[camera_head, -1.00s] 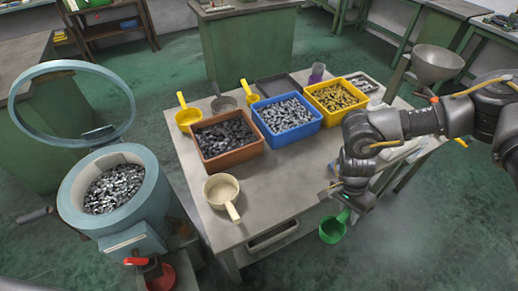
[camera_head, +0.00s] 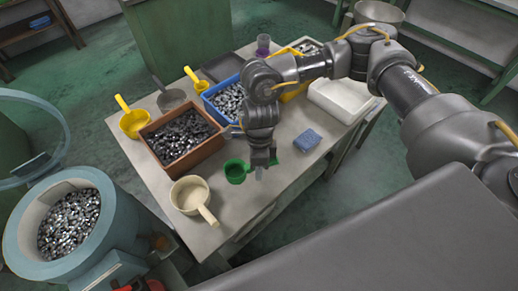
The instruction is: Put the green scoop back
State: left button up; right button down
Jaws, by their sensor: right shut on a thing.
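The green scoop (camera_head: 236,173) is over the table's front part, right of the cream scoop (camera_head: 190,195). My right gripper (camera_head: 259,168) points down and is shut on the green scoop's handle. The scoop's bowl sticks out to the left of the fingers, and a green part shows on their right. I cannot tell whether the scoop touches the table top (camera_head: 225,232). My left gripper is out of view.
A brown bin (camera_head: 158,158) of dark metal parts, a blue bin (camera_head: 212,107) and a yellow bin (camera_head: 293,95) stand behind. A yellow scoop (camera_head: 134,122) is at the left. A blue block (camera_head: 307,140) lies to the right. A drum (camera_head: 22,222) of metal parts stands at lower left.

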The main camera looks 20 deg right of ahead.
aim_at(248, 167)
jog(key=m, duration=0.1)
jog(key=a+m, duration=0.1)
jog(key=m, duration=0.1)
jog(key=r+m+t, duration=0.1)
jog(key=m, duration=0.1)
jog(key=shift+a+y, duration=0.3)
jog(key=shift+y, duration=0.1)
jog(key=m, duration=0.3)
jog(key=w+a+r+m+t, duration=0.1)
jog(key=m, duration=0.1)
jog(key=w+d+f, duration=0.2)
jog(key=d+f, duration=0.1)
jog(key=w+d+f, duration=0.3)
jog(key=d, duration=0.1)
jog(key=w+d+f, duration=0.3)
jog(key=d, duration=0.1)
jog(key=shift+f, duration=0.2)
jog(key=shift+w+d+f, duration=0.1)
jog(key=shift+d+f, duration=0.05)
jog(key=shift+f, duration=0.75)
jog(key=shift+d+f, duration=0.1)
jog(key=shift+f, duration=0.8)
jog(key=shift+f, duration=0.1)
jog(key=c, duration=1.3)
grip_release()
jog(key=shift+o, duration=0.2)
